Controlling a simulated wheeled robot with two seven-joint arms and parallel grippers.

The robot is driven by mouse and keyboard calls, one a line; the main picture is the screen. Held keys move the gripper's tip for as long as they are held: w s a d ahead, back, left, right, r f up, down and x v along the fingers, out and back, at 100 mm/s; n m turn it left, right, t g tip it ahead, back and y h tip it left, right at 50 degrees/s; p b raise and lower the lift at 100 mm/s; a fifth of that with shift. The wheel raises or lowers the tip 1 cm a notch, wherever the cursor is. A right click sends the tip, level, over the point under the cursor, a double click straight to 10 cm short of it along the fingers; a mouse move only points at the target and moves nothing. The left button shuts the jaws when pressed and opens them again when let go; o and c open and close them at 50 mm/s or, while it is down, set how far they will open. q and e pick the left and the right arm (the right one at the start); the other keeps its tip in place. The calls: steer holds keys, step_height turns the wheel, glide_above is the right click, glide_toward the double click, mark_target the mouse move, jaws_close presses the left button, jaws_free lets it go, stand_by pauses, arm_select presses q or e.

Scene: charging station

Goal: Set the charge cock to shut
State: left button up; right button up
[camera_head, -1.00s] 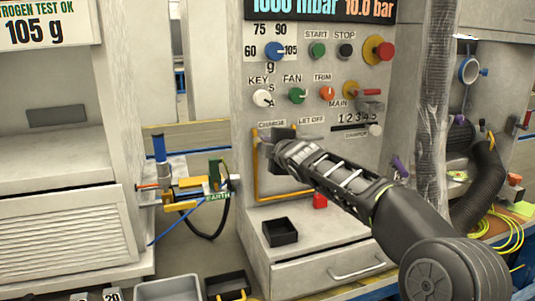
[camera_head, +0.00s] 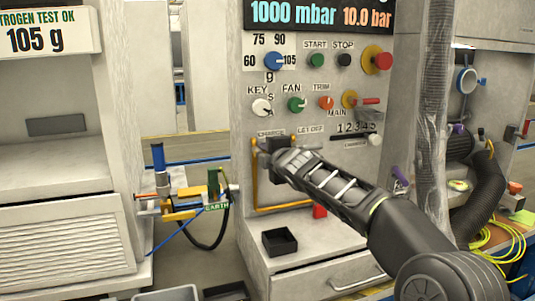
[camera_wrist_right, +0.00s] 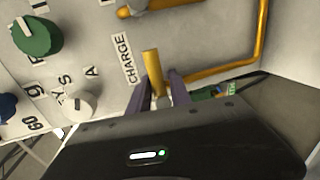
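The charge cock is a yellow lever (camera_wrist_right: 152,72) beside the CHARGE label (camera_wrist_right: 124,58) in the right wrist view. My right gripper (camera_wrist_right: 160,88) has its two dark fingers on either side of this lever, with a visible gap on the right side. I cannot tell whether the left finger touches it. In the head view my right gripper (camera_head: 270,148) is at the panel just under the CHARGE label (camera_head: 271,133) and hides the cock. Yellow piping (camera_head: 255,185) runs down from there. My left gripper is out of view.
Nearby on the panel are the LET OFF label (camera_head: 311,129), the white key knob (camera_head: 261,107), the green fan knob (camera_head: 296,104) and the orange trim knob (camera_head: 326,103). A black tray (camera_head: 279,241) sits on the ledge below. A blue-handled fitting (camera_head: 159,160) stands at left.

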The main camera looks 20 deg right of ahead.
steer(key=shift+o, duration=0.7)
steer(key=shift+a+r, duration=0.2)
steer(key=shift+a, duration=0.65)
steer(key=shift+d, duration=0.3)
steer(key=shift+s+d, duration=0.1)
steer(key=shift+s, duration=0.25)
steer(key=s+r+b, duration=0.1)
steer(key=s+b, duration=0.1)
steer(key=s, duration=0.5)
steer(key=shift+r, duration=0.15)
steer(key=shift+d, duration=0.1)
